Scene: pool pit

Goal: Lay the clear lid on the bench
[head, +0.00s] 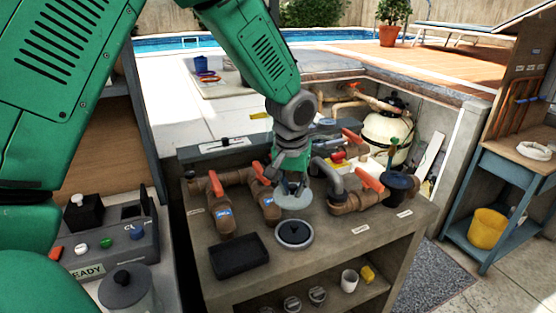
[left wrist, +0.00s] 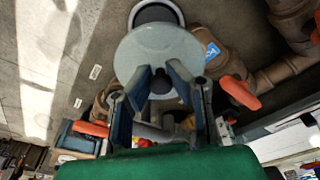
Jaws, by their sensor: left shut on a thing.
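The clear lid (head: 294,200) is a pale, see-through round disc. My left gripper (head: 291,183) is shut on it from above and holds it over the grey bench (head: 330,247). In the left wrist view the lid (left wrist: 158,46) lies across the fingertips of the left gripper (left wrist: 160,76), looking roughly flat. A dark round opening with a pale ring (head: 294,234) sits in the bench top just in front of the lid; in the left wrist view the lid partly covers this ring (left wrist: 156,13). The exact gap between lid and bench cannot be told. My right gripper is not in view.
Brown pipes with orange-handled valves (head: 215,183) stand left and right of the lid. A black tray (head: 240,259) lies at the front left of the bench. A dark blue funnel-like part (head: 398,186) stands at the right. Bare bench top shows at the front right.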

